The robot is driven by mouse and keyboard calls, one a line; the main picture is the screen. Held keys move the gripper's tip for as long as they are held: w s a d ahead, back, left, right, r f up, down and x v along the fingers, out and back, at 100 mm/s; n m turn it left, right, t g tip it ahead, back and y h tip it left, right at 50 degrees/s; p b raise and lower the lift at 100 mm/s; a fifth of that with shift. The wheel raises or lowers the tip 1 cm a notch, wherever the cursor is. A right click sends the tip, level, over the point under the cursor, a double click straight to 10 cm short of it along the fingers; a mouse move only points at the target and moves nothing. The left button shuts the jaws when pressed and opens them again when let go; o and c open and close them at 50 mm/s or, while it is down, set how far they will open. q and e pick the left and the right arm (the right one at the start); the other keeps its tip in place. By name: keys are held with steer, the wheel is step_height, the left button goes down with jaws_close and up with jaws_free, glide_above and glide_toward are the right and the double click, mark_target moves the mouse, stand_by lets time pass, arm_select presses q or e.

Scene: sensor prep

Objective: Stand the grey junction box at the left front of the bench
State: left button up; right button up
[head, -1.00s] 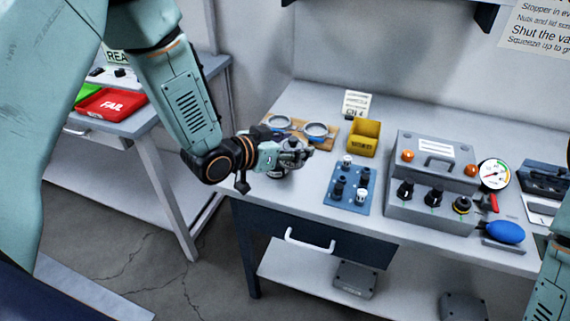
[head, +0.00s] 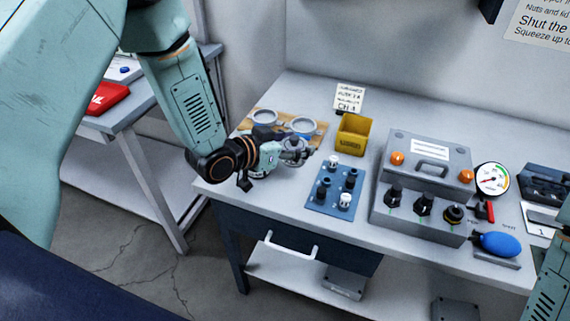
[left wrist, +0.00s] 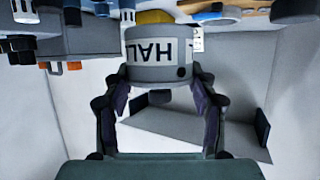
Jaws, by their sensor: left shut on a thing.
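A round grey box with a white band lettered "HAL", which I take as the grey junction box (left wrist: 160,58), sits between the fingers of my left gripper (left wrist: 160,85) in the left wrist view. The fingers are shut on it, one on each side. The lettering is upside down in that picture. In the head view my left gripper (head: 297,151) is over the left part of the bench (head: 222,185), left of the blue pegged panel. My arm and fingers mostly hide the box there. My right gripper is out of view.
Behind the gripper lie a wooden board with two round dishes (head: 303,126) and a yellow bin (head: 352,135). Right of it are a blue panel with pegs (head: 328,203) and a grey control unit (head: 425,185). Some bare bench lies at the left front.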

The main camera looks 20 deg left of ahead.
arm_select(q)
steer(key=shift+s+a+f, duration=0.2)
steer(key=shift+s+f, duration=0.05)
steer(key=shift+f, duration=0.5)
steer(key=f, duration=0.4)
steer(key=shift+w+d+f+b, duration=0.25)
steer(key=shift+w+d+b, duration=0.05)
steer(key=shift+d+b, duration=0.1)
steer(key=shift+s+a+f, duration=0.1)
steer(key=shift+a+f, duration=0.05)
steer(key=shift+f, duration=0.05)
steer(key=shift+a+r, duration=0.1)
steer(key=shift+d+f, duration=0.25)
steer(key=shift+d, duration=0.1)
steer(key=o, duration=1.2)
steer(key=shift+a+r, duration=0.1)
steer(key=shift+a, duration=0.15)
steer(key=shift+d, duration=0.15)
